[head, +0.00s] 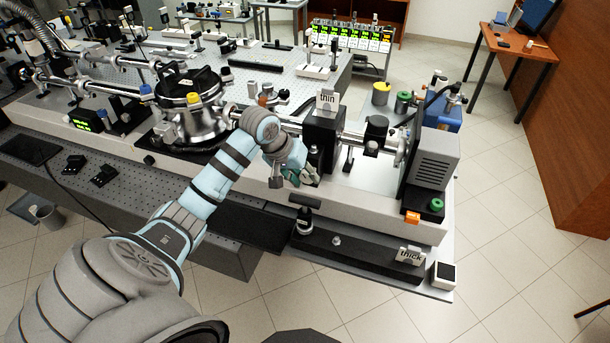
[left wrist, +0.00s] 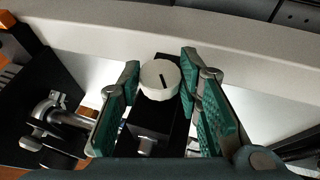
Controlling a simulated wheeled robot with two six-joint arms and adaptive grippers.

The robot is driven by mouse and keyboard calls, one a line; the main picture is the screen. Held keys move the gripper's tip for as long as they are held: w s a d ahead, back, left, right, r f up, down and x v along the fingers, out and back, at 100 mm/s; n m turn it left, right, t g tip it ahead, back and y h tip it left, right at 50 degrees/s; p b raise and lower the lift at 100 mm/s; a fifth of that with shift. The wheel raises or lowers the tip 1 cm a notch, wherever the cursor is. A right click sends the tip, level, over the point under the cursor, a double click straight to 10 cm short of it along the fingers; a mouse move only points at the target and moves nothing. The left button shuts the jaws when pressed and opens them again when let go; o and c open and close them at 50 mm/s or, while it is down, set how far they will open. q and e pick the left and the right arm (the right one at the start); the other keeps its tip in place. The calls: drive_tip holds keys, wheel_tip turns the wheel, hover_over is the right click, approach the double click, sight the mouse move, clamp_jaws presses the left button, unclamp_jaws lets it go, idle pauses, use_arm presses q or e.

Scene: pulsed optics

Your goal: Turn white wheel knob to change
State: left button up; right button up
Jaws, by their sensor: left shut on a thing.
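The white wheel knob (left wrist: 160,80) shows in the left wrist view as a round white cap with a dark line on its face, at the front of a black block (left wrist: 152,118). My left gripper (left wrist: 159,71) has its green-padded fingers on both sides of the knob and is shut on it. In the head view my left gripper (head: 303,176) is at the front of the black box (head: 322,135) under the "thin" sign (head: 327,100). The knob is hidden there behind the gripper. My right gripper is not in view.
A round metal chamber (head: 195,120) stands left of my left arm. A grey ribbed box (head: 433,158) stands to the right. A "thick" sign (head: 409,256) is on the lower front shelf (head: 350,250). Open tiled floor lies to the right.

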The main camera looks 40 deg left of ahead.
use_arm(q)
drive_tip(key=h, duration=0.1)
drive_tip(key=n+t+h, duration=0.1)
drive_tip(key=h, duration=0.1)
drive_tip(key=shift+a+f+t, duration=0.2)
drive_tip(key=shift+a+t, duration=0.1)
drive_tip(key=shift+a, duration=0.05)
drive_tip(key=shift+f+t+h+b, duration=0.15)
drive_tip(key=shift+t+h+b, duration=0.15)
drive_tip(key=shift+h+b, duration=0.45)
drive_tip(key=t+h+b, duration=0.1)
drive_tip(key=b, duration=0.1)
drive_tip(key=n+h+b, duration=0.1)
drive_tip(key=h+b, duration=0.1)
drive_tip(key=shift+s+a+f+t+h, duration=0.15)
drive_tip(key=shift+f+t+h, duration=0.1)
drive_tip(key=shift+f+t, duration=0.15)
drive_tip(key=shift+r+n+t+h+b, duration=0.15)
drive_tip(key=shift+n+t+h+b, duration=0.3)
drive_tip(key=shift+h+b, duration=0.55)
drive_tip(key=o, duration=1.1)
drive_tip(key=shift+o, duration=0.2)
